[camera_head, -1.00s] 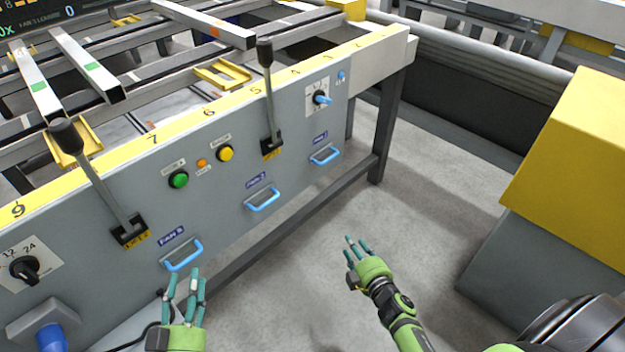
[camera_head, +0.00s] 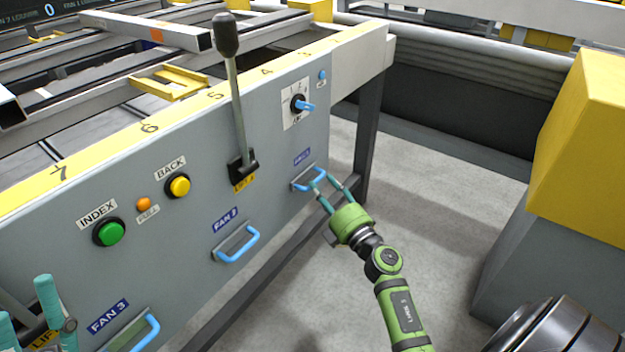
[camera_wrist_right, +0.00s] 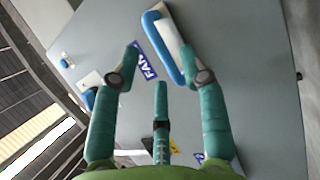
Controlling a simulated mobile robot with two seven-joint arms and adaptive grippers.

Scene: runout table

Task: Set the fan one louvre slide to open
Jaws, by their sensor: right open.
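The fan one louvre slide is a blue handle (camera_head: 308,181) on a pale plate, under a blue label (camera_head: 301,157), near the right end of the grey panel. My right gripper (camera_head: 329,187) is open at this handle, its fingertips close to the handle's right end. In the right wrist view the handle (camera_wrist_right: 162,45) lies between the spread fingers (camera_wrist_right: 162,68), closer to the right-hand finger. I cannot tell whether they touch. My left gripper (camera_head: 25,308) is partly in view at the lower left, fingers apart and empty.
Fan 2 (camera_head: 238,243) and fan 3 (camera_head: 135,335) handles sit further left on the panel. A black-knobbed lever (camera_head: 233,90) stands out between. A blue-pointer dial (camera_head: 299,104) is above the fan one slide. A yellow and grey block (camera_head: 585,150) stands right, with open floor between.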

